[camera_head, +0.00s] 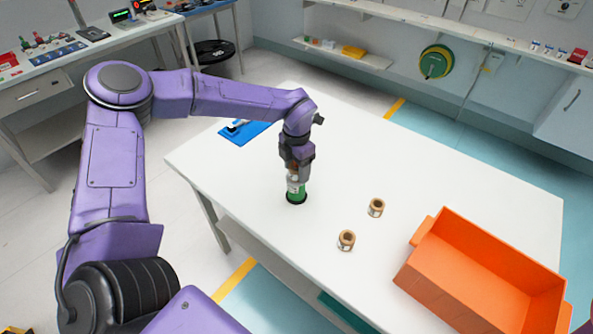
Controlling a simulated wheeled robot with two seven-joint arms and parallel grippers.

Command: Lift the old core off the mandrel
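A green cylinder with a pale label (296,187) stands upright on a round black base (297,199) on the white table; it looks like the core on the mandrel. My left gripper (295,176) points straight down at its top, and the fingers overlap its upper part. The fingers are too small and too covered to tell whether they are closed on it. The mandrel's post is hidden. Two small brown cores, one (376,207) and another nearer (346,240), stand apart to the right. My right gripper is out of view.
An orange bin (408,279) stands on the right of the white table (480,185). A blue mat (250,132) with a small item on it lies at the far left edge. The table between the cores and the far edge is clear.

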